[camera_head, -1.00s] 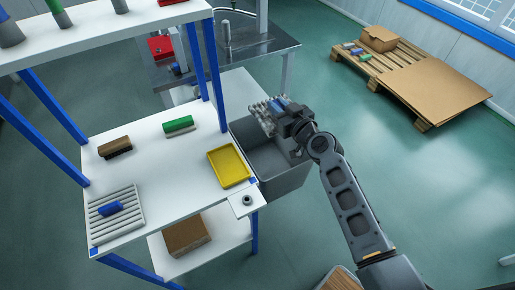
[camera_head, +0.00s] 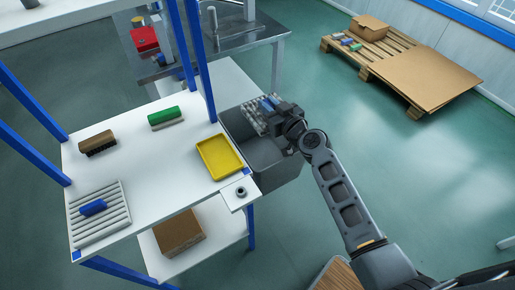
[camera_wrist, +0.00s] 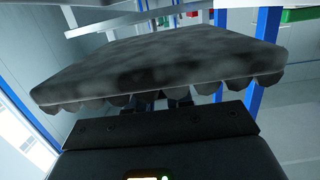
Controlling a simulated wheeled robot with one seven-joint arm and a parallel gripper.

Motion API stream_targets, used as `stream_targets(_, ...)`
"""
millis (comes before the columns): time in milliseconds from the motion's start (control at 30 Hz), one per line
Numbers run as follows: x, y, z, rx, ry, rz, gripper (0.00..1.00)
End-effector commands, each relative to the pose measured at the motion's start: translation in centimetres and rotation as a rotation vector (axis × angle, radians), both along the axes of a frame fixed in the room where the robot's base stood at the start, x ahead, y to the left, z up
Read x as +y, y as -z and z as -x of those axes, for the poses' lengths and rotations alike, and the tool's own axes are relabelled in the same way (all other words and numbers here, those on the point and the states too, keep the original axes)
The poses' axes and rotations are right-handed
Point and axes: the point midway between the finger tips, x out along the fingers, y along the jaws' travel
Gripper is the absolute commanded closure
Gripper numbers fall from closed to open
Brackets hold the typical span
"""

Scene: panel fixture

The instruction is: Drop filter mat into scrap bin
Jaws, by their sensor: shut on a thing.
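The filter mat is a grey slab with a row of rounded ribs along its edge. It fills the upper middle of the wrist view (camera_wrist: 165,68) and shows as a pale ribbed piece in the head view (camera_head: 256,118). My gripper (camera_head: 272,106) is shut on it. The scrap bin (camera_head: 270,172) is the dark grey open box beside the shelf. The mat is over the bin's opening in the head view; its exact height above the rim is hard to tell. My gripper and the mat hide part of the bin's inside.
The white shelf (camera_head: 150,150) stands left of the bin. On it are a yellow tray (camera_head: 220,157), a green-topped brush (camera_head: 166,115), a brown brush (camera_head: 97,141) and a ribbed panel with a blue handle (camera_head: 100,225). A pallet (camera_head: 385,75) stands far right. Open floor lies right.

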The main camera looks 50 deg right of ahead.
Motion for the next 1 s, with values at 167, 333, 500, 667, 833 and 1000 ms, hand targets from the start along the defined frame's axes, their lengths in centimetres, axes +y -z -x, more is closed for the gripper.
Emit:
stream_targets(167, 0.0, 0.0, 0.0, 0.000, 0.000, 0.000, 0.73)
stream_targets(333, 0.0, 0.0, 0.0, 0.000, 0.000, 0.000, 0.56)
stream_targets(500, 0.0, 0.0, 0.0, 0.000, 0.000, 0.000, 0.50)
stream_targets(667, 0.0, 0.0, 0.1, 0.000, 0.000, -0.001, 0.50)
stream_targets(833, 0.5, 0.0, 1.6, 0.000, 0.000, -0.002, 0.50)
stream_targets(1000, 1.3, -0.4, 4.4, 0.001, 0.001, -0.001, 0.50)
